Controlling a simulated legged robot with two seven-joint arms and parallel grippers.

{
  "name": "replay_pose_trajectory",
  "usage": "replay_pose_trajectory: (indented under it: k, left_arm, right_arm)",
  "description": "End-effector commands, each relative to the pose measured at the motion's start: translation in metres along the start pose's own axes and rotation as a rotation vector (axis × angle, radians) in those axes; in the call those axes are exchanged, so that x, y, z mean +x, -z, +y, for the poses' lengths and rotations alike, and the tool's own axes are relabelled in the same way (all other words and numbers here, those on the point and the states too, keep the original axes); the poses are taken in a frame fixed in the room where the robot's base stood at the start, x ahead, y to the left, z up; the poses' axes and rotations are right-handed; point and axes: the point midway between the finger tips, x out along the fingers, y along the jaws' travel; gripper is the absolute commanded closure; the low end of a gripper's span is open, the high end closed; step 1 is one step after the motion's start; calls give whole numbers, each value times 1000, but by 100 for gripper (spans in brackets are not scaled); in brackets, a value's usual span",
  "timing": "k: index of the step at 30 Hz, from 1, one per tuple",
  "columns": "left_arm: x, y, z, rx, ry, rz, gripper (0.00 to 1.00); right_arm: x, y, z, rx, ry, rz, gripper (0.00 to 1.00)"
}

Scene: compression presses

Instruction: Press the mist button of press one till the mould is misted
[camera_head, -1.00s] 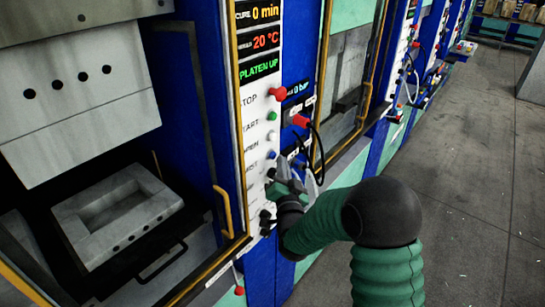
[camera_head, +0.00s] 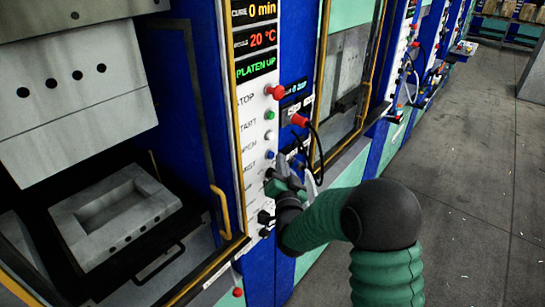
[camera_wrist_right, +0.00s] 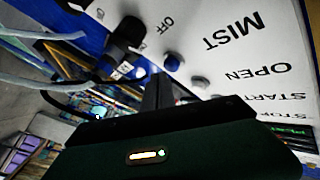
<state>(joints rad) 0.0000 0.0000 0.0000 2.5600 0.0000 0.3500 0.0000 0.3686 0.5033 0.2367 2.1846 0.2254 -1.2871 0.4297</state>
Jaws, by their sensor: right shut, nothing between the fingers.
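The control panel (camera_head: 257,130) of the near press has a red stop button (camera_head: 275,92), a green start button (camera_head: 270,115), a white open button (camera_head: 269,135) and a blue mist button (camera_head: 270,155). My right gripper (camera_head: 279,172) is shut and empty, just below the mist button. In the right wrist view the mist button (camera_wrist_right: 173,62) lies close to the tips of my fingers (camera_wrist_right: 158,82); I cannot tell if they touch. The lower mould (camera_head: 180,203), a grey block with a rectangular cavity, sits in the open press; no mist shows on it. My left gripper is out of view.
A black knob (camera_wrist_right: 128,33) marked OFF is near my fingers in the right wrist view. The display (camera_head: 257,68) reads PLATEN UP. A yellow handle (camera_head: 222,210) stands left of the panel. Cables (camera_head: 318,160) hang right of my gripper.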

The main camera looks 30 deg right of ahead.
Motion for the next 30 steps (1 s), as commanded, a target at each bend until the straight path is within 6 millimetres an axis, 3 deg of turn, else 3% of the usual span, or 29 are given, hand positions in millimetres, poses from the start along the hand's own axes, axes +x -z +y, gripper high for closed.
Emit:
replay_pose_trajectory:
  k: [30]
  left_arm:
    - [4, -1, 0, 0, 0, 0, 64]
  right_arm:
    - [6, -5, -5, 1, 1, -1, 100]
